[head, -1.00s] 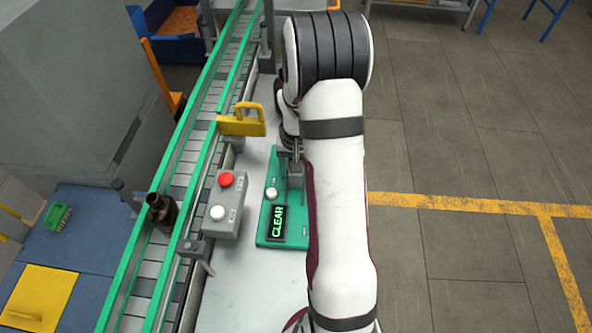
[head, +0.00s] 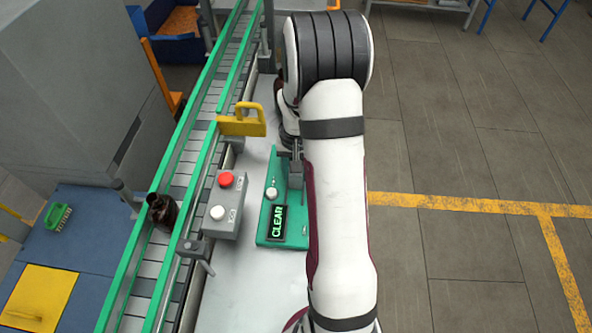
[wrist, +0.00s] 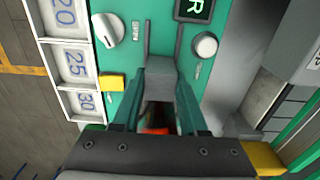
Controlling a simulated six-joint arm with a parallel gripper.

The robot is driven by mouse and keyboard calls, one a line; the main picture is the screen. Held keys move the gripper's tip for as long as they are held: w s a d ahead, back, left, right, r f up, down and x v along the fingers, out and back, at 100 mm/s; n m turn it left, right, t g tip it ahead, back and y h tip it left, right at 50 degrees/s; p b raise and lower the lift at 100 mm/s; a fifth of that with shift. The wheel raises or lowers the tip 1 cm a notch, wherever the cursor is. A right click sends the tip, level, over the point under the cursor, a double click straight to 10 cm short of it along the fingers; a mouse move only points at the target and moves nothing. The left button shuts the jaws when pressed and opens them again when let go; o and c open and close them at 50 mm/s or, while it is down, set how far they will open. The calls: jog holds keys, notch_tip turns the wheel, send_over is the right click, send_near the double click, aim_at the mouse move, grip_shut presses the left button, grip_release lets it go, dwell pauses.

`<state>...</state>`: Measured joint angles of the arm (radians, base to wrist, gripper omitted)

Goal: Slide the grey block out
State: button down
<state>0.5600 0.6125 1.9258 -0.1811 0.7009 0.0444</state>
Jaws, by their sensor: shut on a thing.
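The grey block (wrist: 160,72) sits between two dark rails in the green panel (wrist: 121,70) in the wrist view. My gripper (wrist: 160,92) is shut on it, with a green finger on each side. A small red-orange patch shows below the block, between the fingers. In the head view the green panel (head: 268,215) lies on the bench beside my arm. My arm covers much of the panel there, and I cannot make out the block clearly.
The panel's display (head: 278,222) reads CLEAR. A grey box (head: 227,205) with red and white buttons stands left of the panel. Beyond it runs a conveyor (head: 180,195) with a dark bottle (head: 162,211). A scale (wrist: 76,66) borders the panel in the wrist view.

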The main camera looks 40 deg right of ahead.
dwell(0.5)
jog(key=shift+s+a, duration=1.4)
jog(key=shift+a, duration=0.05)
jog(key=shift+c, duration=2.2)
grip_release()
notch_tip(320, 180, up, 16)
jog(key=shift+f, duration=0.1)
